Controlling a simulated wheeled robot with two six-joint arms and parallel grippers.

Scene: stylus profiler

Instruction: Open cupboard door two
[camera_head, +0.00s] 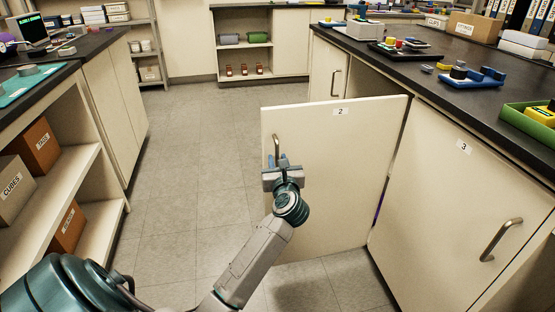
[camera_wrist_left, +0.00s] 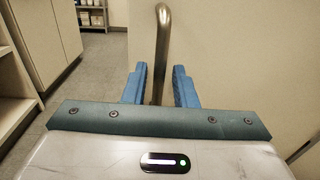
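Cupboard door two (camera_head: 335,170), a cream panel labelled 2, stands swung well out from the right-hand counter, its right edge next to door three. Its metal bar handle (camera_head: 276,146) is near the door's left edge. My left gripper (camera_head: 277,163) is at the lower part of this handle. In the left wrist view the handle (camera_wrist_left: 162,45) runs down between the two blue fingers (camera_wrist_left: 160,88), with a visible gap on each side, so the gripper looks open around it. My right gripper is not in view.
Door three (camera_head: 465,205) is shut, its handle (camera_head: 501,239) sticking out. The black countertop (camera_head: 440,85) above holds trays and small parts. Open shelves (camera_head: 75,185) stand at the left. The tiled floor (camera_head: 190,170) between is clear.

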